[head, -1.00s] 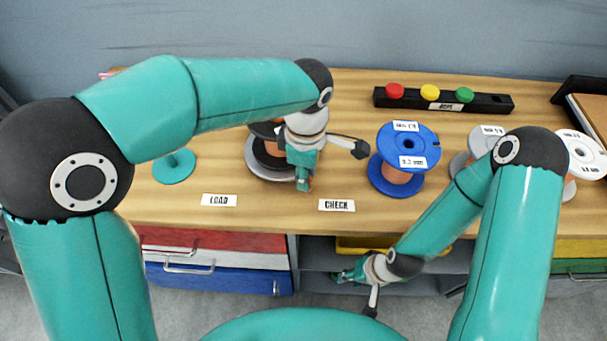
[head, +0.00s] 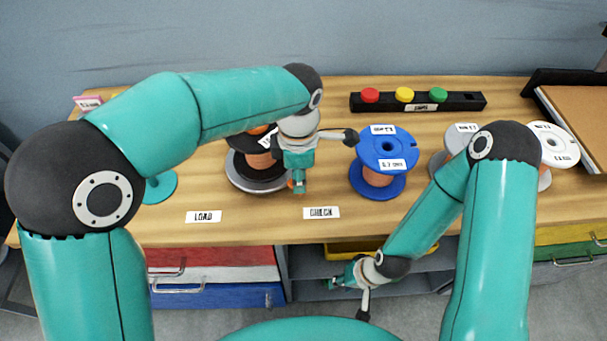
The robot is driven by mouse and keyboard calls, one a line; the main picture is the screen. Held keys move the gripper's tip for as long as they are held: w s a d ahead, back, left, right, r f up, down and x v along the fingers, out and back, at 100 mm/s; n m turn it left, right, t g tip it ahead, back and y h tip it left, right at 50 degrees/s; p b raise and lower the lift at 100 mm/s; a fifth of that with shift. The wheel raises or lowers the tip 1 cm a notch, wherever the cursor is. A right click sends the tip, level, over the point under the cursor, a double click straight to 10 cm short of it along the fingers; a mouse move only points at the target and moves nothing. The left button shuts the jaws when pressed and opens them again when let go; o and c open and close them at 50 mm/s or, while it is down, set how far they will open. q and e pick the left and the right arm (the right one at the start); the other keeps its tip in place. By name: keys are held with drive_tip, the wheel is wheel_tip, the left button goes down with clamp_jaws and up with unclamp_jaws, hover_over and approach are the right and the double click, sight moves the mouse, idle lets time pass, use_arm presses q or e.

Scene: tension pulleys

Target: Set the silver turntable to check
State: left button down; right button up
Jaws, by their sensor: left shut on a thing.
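The silver turntable (head: 242,182) is a round disc on the bench, above and between the LOAD label (head: 203,217) and the CHECK label (head: 321,213). A black spool with copper wire (head: 256,160) stands on it. My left gripper (head: 298,187) is at the turntable's right edge, shut on a part of it, with a small orange bit showing at the fingertips. The gripper and arm hide the far right side of the spool and turntable. My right gripper (head: 340,283) is low in front of the bench shelf, and its finger opening is unclear.
A blue spool (head: 387,146) stands right of my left gripper. Grey and white spools (head: 555,146) are further right. A black bar with red, yellow and green buttons (head: 404,95) lies at the back. A teal disc (head: 160,187) is at left.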

use_arm(q)
drive_tip(key=shift+w+d+r, duration=0.1)
drive_tip(key=shift+w, duration=0.05)
drive_tip(key=c, duration=0.9)
unclamp_jaws()
drive_tip(key=shift+c, duration=0.2)
wheel_tip(320, 180, up, 12)
